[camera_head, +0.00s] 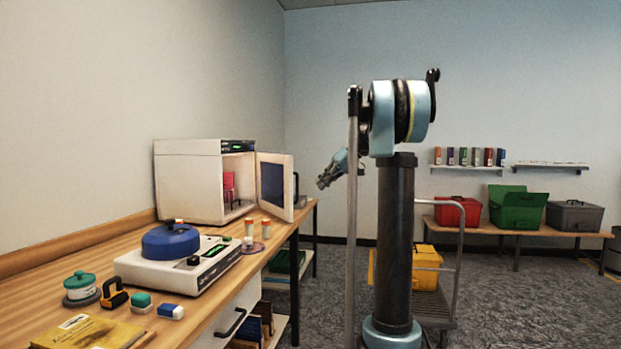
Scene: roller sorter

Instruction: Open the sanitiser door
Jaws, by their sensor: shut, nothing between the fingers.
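The sanitiser (190,183) is a white box at the far end of the wooden bench. Its door (275,186), with a dark window, stands swung open on its right side. Inside the opening a red thing (229,186) shows. My gripper (322,183) is shut and empty. In the picture it is to the right of the door's outer edge, with a gap between them, and it points down and left. Its distance in depth from the door is hard to tell.
On the bench (73,267) stand a white device with a blue round lid (170,241), orange-capped vials (265,228), a green-lidded pot (80,286) and a yellow book (85,334). A trolley (436,307) with a yellow bin stands behind my arm. Coloured boxes (517,208) are at the back right.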

